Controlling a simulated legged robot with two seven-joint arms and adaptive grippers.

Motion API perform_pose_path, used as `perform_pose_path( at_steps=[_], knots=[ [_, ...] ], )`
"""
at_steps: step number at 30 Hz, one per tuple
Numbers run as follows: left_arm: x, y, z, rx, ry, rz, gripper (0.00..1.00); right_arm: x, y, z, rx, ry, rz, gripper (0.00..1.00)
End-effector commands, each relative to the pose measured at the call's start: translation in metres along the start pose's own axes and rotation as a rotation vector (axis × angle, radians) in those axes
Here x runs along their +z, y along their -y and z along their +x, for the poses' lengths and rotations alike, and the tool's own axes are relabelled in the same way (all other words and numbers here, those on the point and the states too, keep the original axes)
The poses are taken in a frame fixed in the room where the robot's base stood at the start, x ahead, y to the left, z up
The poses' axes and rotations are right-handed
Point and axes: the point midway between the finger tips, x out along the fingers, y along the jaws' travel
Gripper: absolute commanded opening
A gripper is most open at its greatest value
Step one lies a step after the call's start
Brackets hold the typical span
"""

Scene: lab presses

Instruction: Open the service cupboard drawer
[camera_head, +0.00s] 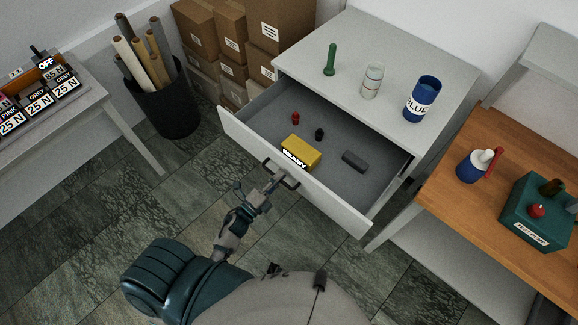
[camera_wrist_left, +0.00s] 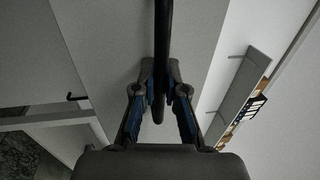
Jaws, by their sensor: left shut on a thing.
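The white service cupboard (camera_head: 385,50) stands at the centre right in the head view. Its drawer (camera_head: 335,195) is pulled well out, with its grey inside showing. A dark bar handle (camera_head: 281,174) sits on the drawer front. My left gripper (camera_head: 272,180) is shut on this handle. In the left wrist view the dark handle bar (camera_wrist_left: 162,50) runs down between the two fingers of my left gripper (camera_wrist_left: 160,92). In the drawer lie a yellow box (camera_head: 301,151), a grey block (camera_head: 355,161), and small red and black pieces. My right gripper is not in view.
A green pestle-like item (camera_head: 330,60), a clear jar (camera_head: 372,80) and a blue can (camera_head: 422,99) stand on the cupboard top. A wooden-topped bench (camera_head: 500,150) is close on the right. A black bin (camera_head: 170,105) with rolls and stacked cartons (camera_head: 235,45) stand at the back left. The tiled floor ahead is clear.

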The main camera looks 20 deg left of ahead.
Motion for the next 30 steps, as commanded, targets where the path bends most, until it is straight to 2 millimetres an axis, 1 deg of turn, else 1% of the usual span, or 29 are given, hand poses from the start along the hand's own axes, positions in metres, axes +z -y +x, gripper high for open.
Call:
perform_pose_path(
  at_steps=[1,3,9,14,22,23,24,26,30],
  knots=[
    [-0.002,-0.003,-0.010,0.012,-0.001,-0.002,0.00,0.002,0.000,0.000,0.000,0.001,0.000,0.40],
    [-0.002,-0.002,-0.019,0.011,-0.001,-0.002,0.00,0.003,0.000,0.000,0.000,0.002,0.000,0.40],
    [-0.002,0.001,-0.033,0.010,-0.003,-0.003,0.00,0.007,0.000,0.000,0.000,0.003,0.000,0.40],
    [-0.002,0.001,-0.036,0.011,-0.002,-0.002,0.00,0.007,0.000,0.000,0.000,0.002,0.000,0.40],
    [-0.002,0.001,-0.036,0.012,-0.001,-0.002,0.00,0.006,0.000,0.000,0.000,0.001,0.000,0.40],
    [-0.002,0.001,-0.036,0.012,-0.001,-0.002,0.13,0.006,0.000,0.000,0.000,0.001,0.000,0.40],
    [-0.002,0.001,-0.036,0.012,-0.001,-0.002,0.23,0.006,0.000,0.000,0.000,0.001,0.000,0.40],
    [-0.002,0.001,-0.036,0.010,-0.001,-0.002,0.37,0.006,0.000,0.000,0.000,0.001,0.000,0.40],
    [-0.002,0.003,-0.035,0.007,-0.002,-0.002,0.37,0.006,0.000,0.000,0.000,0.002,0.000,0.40]
  ],
)
